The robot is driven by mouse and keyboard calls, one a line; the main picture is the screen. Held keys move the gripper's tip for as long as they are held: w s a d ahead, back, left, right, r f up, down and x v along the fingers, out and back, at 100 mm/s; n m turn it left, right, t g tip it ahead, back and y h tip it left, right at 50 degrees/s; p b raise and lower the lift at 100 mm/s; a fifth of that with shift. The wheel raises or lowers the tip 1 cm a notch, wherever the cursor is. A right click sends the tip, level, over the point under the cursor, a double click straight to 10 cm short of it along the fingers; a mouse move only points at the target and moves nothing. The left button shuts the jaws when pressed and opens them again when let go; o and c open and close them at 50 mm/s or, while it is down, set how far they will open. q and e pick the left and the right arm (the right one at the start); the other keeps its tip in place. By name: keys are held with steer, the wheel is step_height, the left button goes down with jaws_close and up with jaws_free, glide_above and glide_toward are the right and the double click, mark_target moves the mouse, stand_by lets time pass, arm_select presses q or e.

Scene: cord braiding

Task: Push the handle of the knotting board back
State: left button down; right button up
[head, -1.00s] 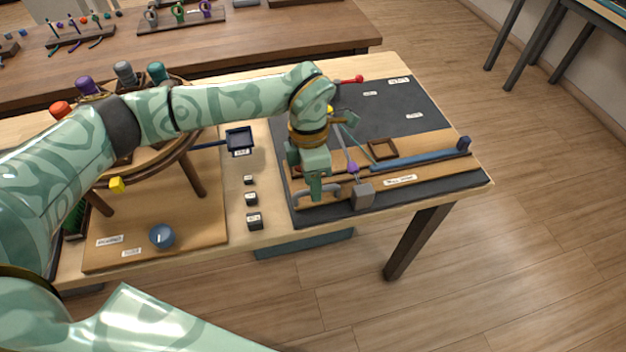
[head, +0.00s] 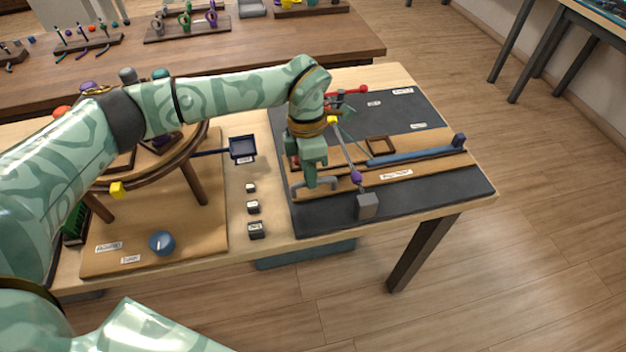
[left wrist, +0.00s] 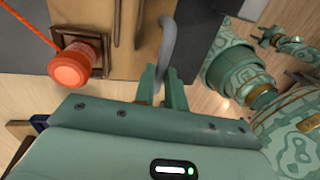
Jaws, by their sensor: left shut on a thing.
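The knotting board (head: 431,163) is a long wooden board with a label, lying on a dark mat on the table. Its handle (head: 327,183) is a grey bent bar at the left part of its front edge. My left gripper (head: 311,185) points down over this handle and is shut on it. In the left wrist view the grey handle (left wrist: 167,42) runs between the two fingers (left wrist: 164,78). The gripper hides part of the handle and board.
A grey cube weight (head: 368,206) with a purple bead (head: 356,177) hangs at the board's front. A blue bar (head: 415,156) lies along the board. An orange-red bobbin (left wrist: 75,68) sits in a square frame beside the gripper. A round wooden stand (head: 194,172) is at left.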

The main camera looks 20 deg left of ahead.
arm_select(q)
steer(key=shift+w+a+r, duration=0.1)
steer(key=shift+w+a, duration=0.05)
steer(key=shift+w, duration=0.05)
steer(key=c, duration=1.5)
jaws_free()
steer(key=shift+o, duration=0.2)
steer(key=shift+r, duration=0.1)
step_height(320, 180, up, 16)
steer(key=w+a+p, duration=0.2)
steer(key=p, duration=0.1)
steer(key=shift+w, duration=0.35)
steer(key=shift+f, duration=0.2)
